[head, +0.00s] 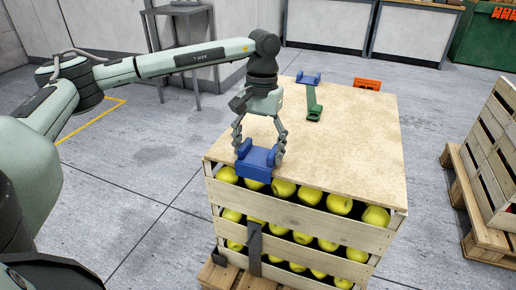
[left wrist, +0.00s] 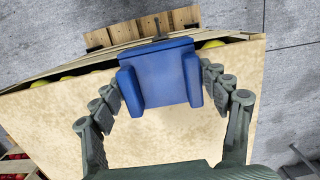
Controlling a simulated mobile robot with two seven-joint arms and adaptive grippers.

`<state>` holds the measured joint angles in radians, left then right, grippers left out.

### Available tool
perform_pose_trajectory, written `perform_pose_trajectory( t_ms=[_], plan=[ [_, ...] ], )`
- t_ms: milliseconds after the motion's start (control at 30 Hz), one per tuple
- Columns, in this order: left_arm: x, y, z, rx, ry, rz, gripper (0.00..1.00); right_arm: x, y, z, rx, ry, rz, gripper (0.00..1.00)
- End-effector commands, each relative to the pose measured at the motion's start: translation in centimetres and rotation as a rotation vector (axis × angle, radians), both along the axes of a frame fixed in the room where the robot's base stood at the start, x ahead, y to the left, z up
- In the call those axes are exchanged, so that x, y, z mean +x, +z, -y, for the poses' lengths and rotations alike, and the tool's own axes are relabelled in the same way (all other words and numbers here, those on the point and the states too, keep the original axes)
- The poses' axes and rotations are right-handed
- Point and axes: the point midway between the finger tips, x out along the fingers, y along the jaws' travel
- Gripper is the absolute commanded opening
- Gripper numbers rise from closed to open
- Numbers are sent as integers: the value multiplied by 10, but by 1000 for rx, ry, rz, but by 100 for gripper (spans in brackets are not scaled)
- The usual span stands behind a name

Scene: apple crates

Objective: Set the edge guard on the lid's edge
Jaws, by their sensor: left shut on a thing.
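The blue edge guard (head: 256,161) is at the lid's front edge, near the left front corner of the apple crate. My left gripper (head: 259,150) points down and is shut on it, with one finger on each side. In the left wrist view the guard (left wrist: 160,78) lies between the fingers (left wrist: 162,84), and its far part reaches past the edge of the lid (left wrist: 165,130). I cannot tell whether the guard touches the lid. The plywood lid (head: 350,150) covers the crate (head: 300,213) of green apples. My right gripper is out of view.
A second blue guard (head: 308,78) sits at the lid's back edge. A dark strap (head: 254,248) hangs down the crate's front. Another crate (head: 497,135) stands at the right.

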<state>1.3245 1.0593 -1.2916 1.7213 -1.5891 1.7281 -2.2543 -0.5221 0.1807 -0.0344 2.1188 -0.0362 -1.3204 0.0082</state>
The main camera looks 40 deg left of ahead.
Motion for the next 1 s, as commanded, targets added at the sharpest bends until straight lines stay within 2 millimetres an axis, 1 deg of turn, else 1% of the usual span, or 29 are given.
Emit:
perform_pose_trajectory(
  t_ms=[600, 633, 800, 1000],
  plan=[
    [0, -17, 0, 0, 0, 0, 45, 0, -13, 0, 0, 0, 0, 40],
    [0, -15, 0, 0, 0, 0, 79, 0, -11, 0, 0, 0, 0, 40],
    [0, -15, 0, 0, 0, 0, 99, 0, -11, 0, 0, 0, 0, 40],
    [0, -15, 0, 0, 0, 0, 99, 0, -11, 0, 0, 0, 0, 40]
  ],
)
